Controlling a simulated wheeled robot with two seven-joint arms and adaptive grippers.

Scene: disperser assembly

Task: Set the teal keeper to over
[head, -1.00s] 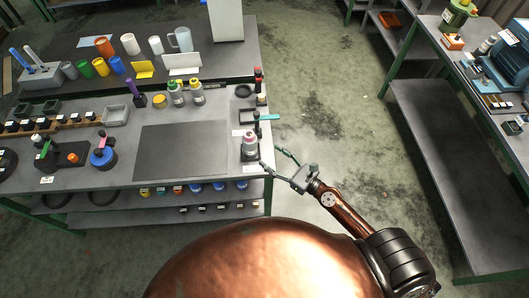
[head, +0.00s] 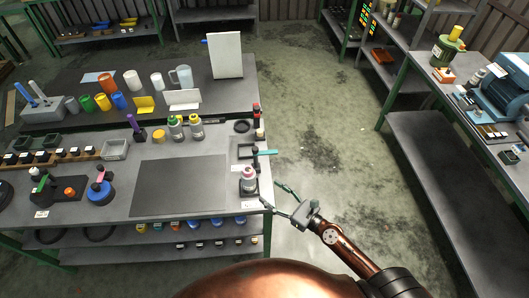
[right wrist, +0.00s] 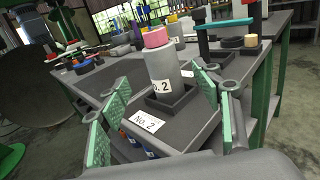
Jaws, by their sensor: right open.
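The teal keeper (head: 266,153) is a flat teal bar on a dark post at the bench's right edge. It points right, past the edge. In the right wrist view the teal keeper (right wrist: 226,23) lies level at the top, behind a bottle. The grey bottle with a pink cap (head: 248,178) stands upright in a dark holder in front of the keeper; it also shows in the right wrist view (right wrist: 163,62). My right gripper (head: 271,195) is open and empty beside the bench's front right corner, apart from the keeper. My left gripper is out of view.
Two capped bottles (head: 186,127) and a dark ring (head: 242,126) stand behind. Open floor (head: 320,150) lies right of the bench.

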